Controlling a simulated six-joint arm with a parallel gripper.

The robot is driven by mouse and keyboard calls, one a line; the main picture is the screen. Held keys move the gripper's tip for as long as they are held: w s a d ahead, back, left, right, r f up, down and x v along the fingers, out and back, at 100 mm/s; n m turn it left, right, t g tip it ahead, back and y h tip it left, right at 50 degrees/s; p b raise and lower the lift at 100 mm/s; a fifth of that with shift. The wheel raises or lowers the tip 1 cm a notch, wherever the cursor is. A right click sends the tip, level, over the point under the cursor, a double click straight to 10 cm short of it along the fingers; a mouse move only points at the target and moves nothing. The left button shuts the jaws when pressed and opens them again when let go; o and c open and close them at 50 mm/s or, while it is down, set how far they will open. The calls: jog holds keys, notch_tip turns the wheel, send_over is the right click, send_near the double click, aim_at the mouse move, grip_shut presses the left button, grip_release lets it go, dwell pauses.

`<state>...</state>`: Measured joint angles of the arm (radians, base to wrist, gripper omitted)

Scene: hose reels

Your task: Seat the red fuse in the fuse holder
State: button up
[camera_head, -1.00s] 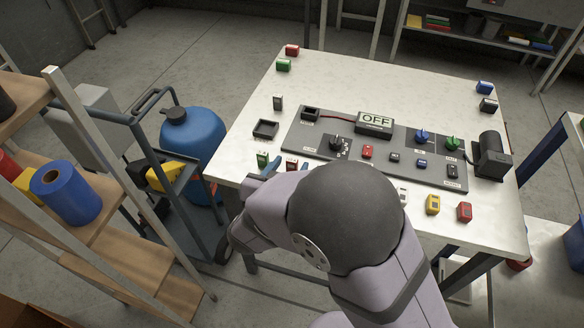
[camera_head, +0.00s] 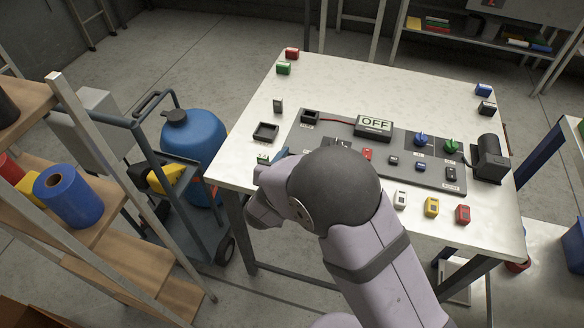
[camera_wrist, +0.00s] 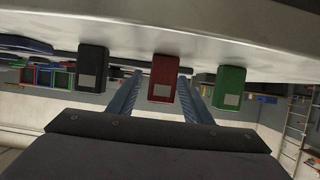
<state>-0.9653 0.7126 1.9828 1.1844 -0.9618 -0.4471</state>
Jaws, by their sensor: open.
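In the wrist view a red fuse (camera_wrist: 163,78) with a pale label stands between the two fingers of my gripper (camera_wrist: 160,80). The fingers are open, one on each side of it; contact cannot be told. A black fuse (camera_wrist: 93,72) is left of it and a green fuse (camera_wrist: 230,86) right of it. In the head view my arm hides this red fuse and most of the gripper; one blue finger shows near the table's left front. A black socket (camera_head: 310,117) with a red wire, probably the fuse holder, sits at the panel's back left corner.
The grey panel (camera_head: 340,124) carries an OFF display (camera_head: 374,126), knobs and small blocks. A black tray (camera_head: 265,131) lies left of it. White, yellow (camera_head: 431,207) and red (camera_head: 463,214) blocks line the front edge. A black cylinder device (camera_head: 490,157) stands right.

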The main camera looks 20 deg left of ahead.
jog(key=shift+c, duration=0.6)
jog(key=c, duration=1)
jog(key=shift+r, duration=0.1)
